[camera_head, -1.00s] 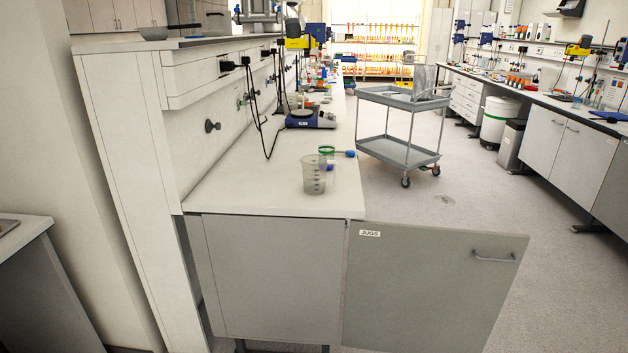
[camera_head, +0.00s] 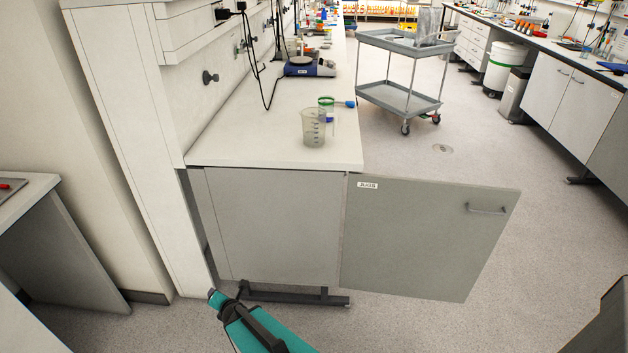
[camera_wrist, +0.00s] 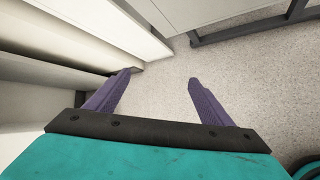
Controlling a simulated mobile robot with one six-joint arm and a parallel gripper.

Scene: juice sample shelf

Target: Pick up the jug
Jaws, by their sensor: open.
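The jug (camera_head: 314,128) is a clear, graduated vessel standing upright on the near end of the white bench top (camera_head: 250,140). A green-rimmed item (camera_head: 326,103) stands just behind it. My gripper shows in the wrist view (camera_wrist: 157,84), with two purple fingers spread wide and nothing between them. It points down over the grey floor. In the head view my teal arm is at the bottom, low in front of the bench and well away from the jug. The fingers cannot be made out there. The jug is not in the wrist view.
A cabinet door (camera_head: 430,238) labelled JUGS stands swung out to the right at the bench's front. A white end panel (camera_head: 135,150) rises on the left. A blue hotplate (camera_head: 310,67) is farther back. A grey trolley (camera_head: 400,98) stands on open floor to the right.

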